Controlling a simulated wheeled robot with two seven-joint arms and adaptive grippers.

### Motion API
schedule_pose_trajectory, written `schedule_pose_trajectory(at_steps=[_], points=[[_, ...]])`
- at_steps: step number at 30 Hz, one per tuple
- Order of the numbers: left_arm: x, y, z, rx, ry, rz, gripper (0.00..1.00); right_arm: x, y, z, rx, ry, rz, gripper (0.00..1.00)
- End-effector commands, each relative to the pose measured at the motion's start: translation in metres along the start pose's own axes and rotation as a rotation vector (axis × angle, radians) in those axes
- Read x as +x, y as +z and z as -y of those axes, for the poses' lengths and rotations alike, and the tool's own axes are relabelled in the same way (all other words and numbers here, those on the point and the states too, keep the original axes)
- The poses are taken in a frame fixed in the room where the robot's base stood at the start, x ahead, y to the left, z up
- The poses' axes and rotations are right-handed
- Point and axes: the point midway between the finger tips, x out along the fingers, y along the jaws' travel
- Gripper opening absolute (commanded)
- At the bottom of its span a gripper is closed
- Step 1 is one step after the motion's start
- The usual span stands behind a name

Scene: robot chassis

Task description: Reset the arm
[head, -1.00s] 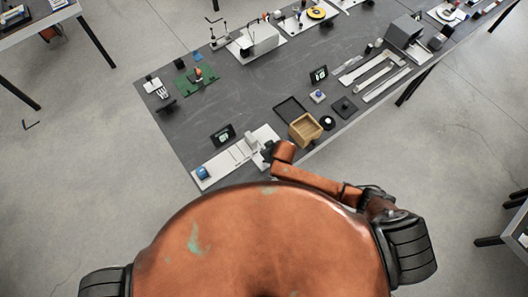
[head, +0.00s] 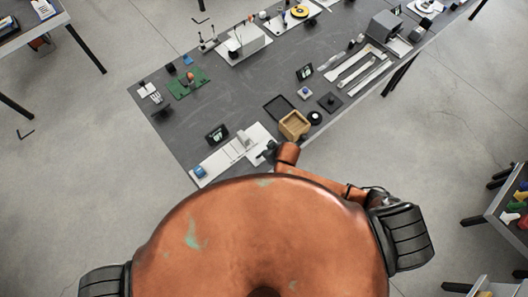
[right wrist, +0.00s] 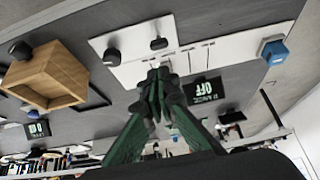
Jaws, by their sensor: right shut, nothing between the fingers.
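My orange right arm (head: 320,183) reaches from the right side of my body to the near edge of the grey table (head: 245,97). Its dark right gripper (head: 268,152) is small at the near end of a white board (head: 225,160). In the right wrist view the green-sided fingers of the right gripper (right wrist: 158,74) are shut with nothing between them, in front of the white board (right wrist: 225,45). Whether they touch it, I cannot tell. My left gripper is not in view.
A wooden box (head: 294,125) stands just right of the gripper; it also shows in the right wrist view (right wrist: 42,82). A black display (head: 216,134) and a blue block (head: 200,171) are to the left. Open floor (head: 90,190) lies left of the table.

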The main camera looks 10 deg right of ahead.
Motion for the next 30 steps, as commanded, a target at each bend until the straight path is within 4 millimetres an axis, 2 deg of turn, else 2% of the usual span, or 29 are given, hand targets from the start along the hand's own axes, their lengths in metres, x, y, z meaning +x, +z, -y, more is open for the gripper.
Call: schedule_pose_trajectory(at_steps=[20, 23, 26, 29, 30], points=[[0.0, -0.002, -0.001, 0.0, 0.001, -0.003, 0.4, -0.004, -0.001, 0.003, 0.005, -0.004, -0.003, 0.0], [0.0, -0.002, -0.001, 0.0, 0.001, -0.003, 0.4, -0.017, 0.002, 0.01, 0.032, -0.014, -0.008, 0.0], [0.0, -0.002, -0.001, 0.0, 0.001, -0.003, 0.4, -0.046, 0.009, 0.01, 0.086, -0.013, -0.015, 0.0], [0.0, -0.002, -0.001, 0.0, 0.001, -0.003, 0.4, -0.086, 0.031, -0.009, 0.163, 0.018, -0.008, 0.0], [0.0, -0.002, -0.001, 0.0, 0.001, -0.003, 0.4, -0.103, 0.043, -0.02, 0.194, 0.038, 0.001, 0.0]])
